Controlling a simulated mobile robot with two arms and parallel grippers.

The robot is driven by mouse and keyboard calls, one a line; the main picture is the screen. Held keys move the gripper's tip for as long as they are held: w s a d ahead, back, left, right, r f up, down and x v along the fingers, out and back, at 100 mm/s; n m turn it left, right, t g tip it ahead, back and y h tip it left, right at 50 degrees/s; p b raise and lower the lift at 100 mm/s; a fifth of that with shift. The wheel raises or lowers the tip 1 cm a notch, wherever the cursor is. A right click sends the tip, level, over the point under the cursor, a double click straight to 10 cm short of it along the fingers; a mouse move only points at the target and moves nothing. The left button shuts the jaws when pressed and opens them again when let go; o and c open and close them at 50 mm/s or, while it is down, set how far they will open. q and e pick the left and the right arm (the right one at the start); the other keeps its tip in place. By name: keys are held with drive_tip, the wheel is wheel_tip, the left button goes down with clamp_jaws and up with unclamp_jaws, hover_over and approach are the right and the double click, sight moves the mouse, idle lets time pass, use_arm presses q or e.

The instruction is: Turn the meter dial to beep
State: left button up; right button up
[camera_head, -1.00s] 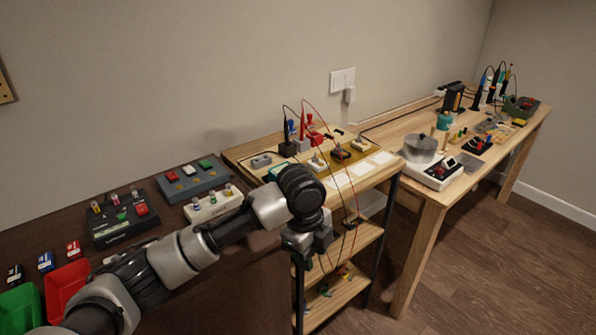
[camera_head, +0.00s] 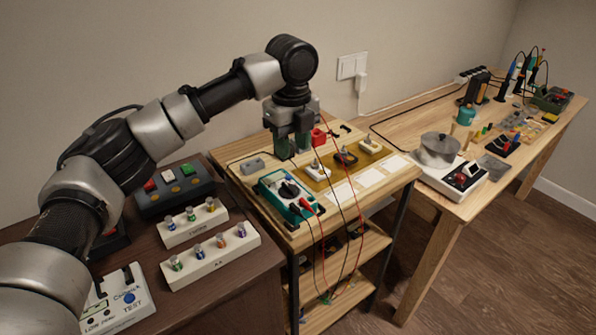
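The teal meter (camera_head: 272,186) lies on the small wooden bench, with a black round dial (camera_head: 289,189) on its face. Its pointer setting is too small to read. Red and black leads run from its near end. My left gripper (camera_head: 293,147) points down above the bench, behind and above the meter, apart from the dial. Its two fingers look spread with nothing between them. The gripper hides part of the bench top behind it. My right gripper is not in view.
Leads hang over the bench's front edge. White labelled racks (camera_head: 213,254) stand on the dark table at left. A metal pot (camera_head: 437,150) stands on the farther table.

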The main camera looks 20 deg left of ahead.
use_arm(q)
hover_over(292, 189)
wheel_tip(292, 189, down, 6)
drive_tip(key=shift+s+r, duration=0.1)
drive_tip(key=shift+r, duration=0.05)
wheel_tip(292, 189, down, 4)
drive_tip(key=shift+r, duration=0.15)
drive_tip(key=shift+f, duration=0.4)
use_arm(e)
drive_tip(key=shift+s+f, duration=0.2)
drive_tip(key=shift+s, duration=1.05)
use_arm(q)
drive_tip(key=shift+c, duration=0.2)
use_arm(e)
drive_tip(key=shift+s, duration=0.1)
use_arm(q)
clamp_jaws()
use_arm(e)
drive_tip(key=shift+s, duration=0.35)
